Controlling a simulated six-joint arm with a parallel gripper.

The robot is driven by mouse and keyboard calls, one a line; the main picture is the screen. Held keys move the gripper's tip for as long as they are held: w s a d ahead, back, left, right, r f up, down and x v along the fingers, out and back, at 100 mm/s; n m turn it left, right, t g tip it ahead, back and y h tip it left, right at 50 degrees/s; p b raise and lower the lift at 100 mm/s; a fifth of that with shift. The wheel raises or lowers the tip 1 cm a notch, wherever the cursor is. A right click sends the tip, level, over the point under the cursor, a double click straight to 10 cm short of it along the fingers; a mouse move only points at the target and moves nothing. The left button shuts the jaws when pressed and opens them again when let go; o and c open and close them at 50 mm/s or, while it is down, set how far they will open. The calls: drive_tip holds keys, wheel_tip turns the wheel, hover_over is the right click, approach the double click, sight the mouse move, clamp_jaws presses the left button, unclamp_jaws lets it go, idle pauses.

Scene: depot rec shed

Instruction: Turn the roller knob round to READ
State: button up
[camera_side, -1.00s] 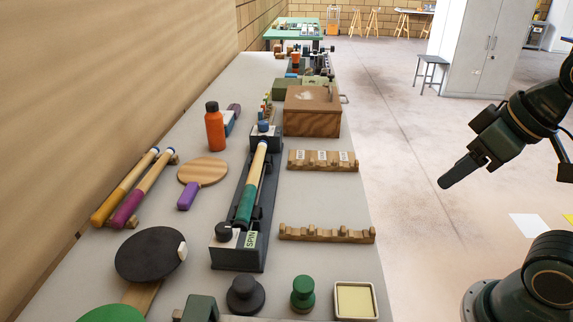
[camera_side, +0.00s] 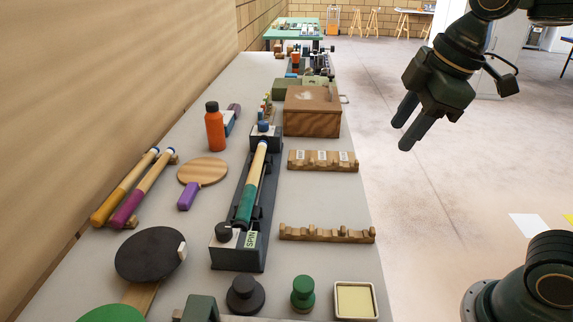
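The roller unit (camera_side: 266,190) is a long dark frame in the middle of the table. A stick with a green grip and pale wood shaft (camera_side: 257,175) lies along it. A black knob (camera_side: 223,230) sits on top of the grey block at its near end, beside a label reading SPIN (camera_side: 251,239). Which way the knob points is too small to tell. A blue-topped part (camera_side: 263,126) stands at the far end. My gripper (camera_side: 404,134) is open and empty, in the air to the right of the table, well away from the knob.
Two notched wooden racks (camera_side: 323,161) (camera_side: 326,233) lie right of the roller unit, with a wooden box (camera_side: 312,112) behind. Black (camera_side: 245,295) and green knobbed pieces (camera_side: 303,294) and a square dish (camera_side: 356,300) are in front.

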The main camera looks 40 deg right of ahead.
drive_tip(key=w+a+r+n+g, duration=0.1)
drive_tip(key=w+a+n, duration=0.4)
drive_tip(key=w+n, duration=0.2)
drive_tip(key=n+g, duration=0.3)
drive_tip(key=n, duration=1.6)
hover_over(223, 227)
wheel_tip(223, 227, down, 8)
drive_tip(key=shift+h, duration=0.3)
drive_tip(key=shift+f, duration=0.1)
wheel_tip(223, 227, down, 14)
drive_tip(key=shift+r, duration=0.25)
drive_tip(key=c, duration=0.7)
